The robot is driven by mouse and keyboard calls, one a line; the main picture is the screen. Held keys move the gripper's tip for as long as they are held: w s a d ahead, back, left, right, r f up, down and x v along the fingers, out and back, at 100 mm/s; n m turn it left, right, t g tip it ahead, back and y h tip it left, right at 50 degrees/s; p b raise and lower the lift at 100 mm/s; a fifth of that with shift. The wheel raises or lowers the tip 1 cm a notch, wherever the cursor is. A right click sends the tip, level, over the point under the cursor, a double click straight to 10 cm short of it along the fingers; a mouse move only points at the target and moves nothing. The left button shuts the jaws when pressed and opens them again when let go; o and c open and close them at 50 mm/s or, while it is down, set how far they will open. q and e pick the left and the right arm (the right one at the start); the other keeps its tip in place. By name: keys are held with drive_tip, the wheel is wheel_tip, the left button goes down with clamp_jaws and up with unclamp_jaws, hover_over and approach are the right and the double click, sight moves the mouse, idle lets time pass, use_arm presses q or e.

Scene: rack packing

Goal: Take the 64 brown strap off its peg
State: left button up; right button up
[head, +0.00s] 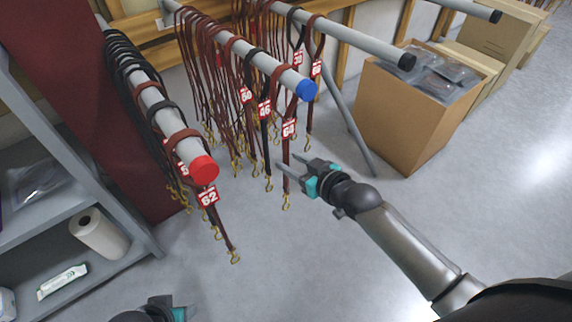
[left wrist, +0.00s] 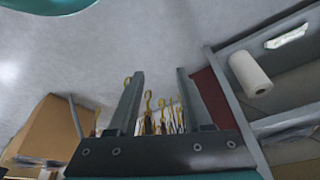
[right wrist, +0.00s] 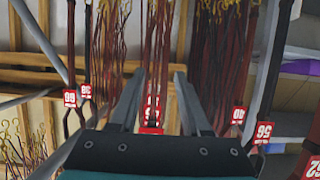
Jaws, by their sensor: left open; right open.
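The 64 brown strap (head: 286,155) hangs near the front end of the blue-capped peg (head: 306,90). Its red 64 tag (head: 289,128) is upper and its brass hook hangs lowest. My right gripper (head: 289,167) is open, with its fingers at the strap's lower part, below the tag; contact cannot be told. In the right wrist view, brown straps and a red tag (right wrist: 151,130) show between the open fingers (right wrist: 155,78); the tag's number is unclear. My left gripper (left wrist: 158,72) is open and empty in its wrist view, with brass hooks beyond it; only part shows in the head view.
The 46 strap (head: 265,125) and other straps hang close behind on the same peg. A red-capped peg (head: 203,169) with the 62 strap is to the left, a black-capped peg (head: 406,61) to the right. A cardboard box (head: 400,120) and grey shelf (head: 100,262) flank clear floor.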

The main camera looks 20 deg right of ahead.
sight(284, 155)
drive_tip(key=b+x, duration=0.1)
drive_tip(key=x, duration=0.1)
drive_tip(key=b+x, duration=0.1)
drive_tip(key=x, duration=0.1)
drive_tip(key=shift+w+d+b, duration=0.2)
drive_tip(key=shift+w+b, duration=0.1)
drive_tip(key=shift+b, duration=0.1)
drive_tip(key=shift+b+x, duration=0.45)
drive_tip(key=shift+x, duration=0.3)
use_arm(q)
wheel_tip(284, 155, up, 6)
drive_tip(key=w+d+t+h, duration=0.1)
drive_tip(key=w+d+t, duration=0.1)
drive_tip(key=t, duration=0.1)
drive_tip(key=shift+w+d+f, duration=0.2)
drive_tip(key=shift+w, duration=0.05)
use_arm(e)
drive_tip(key=shift+w+a, duration=0.15)
drive_tip(key=shift+w, duration=0.1)
clamp_jaws()
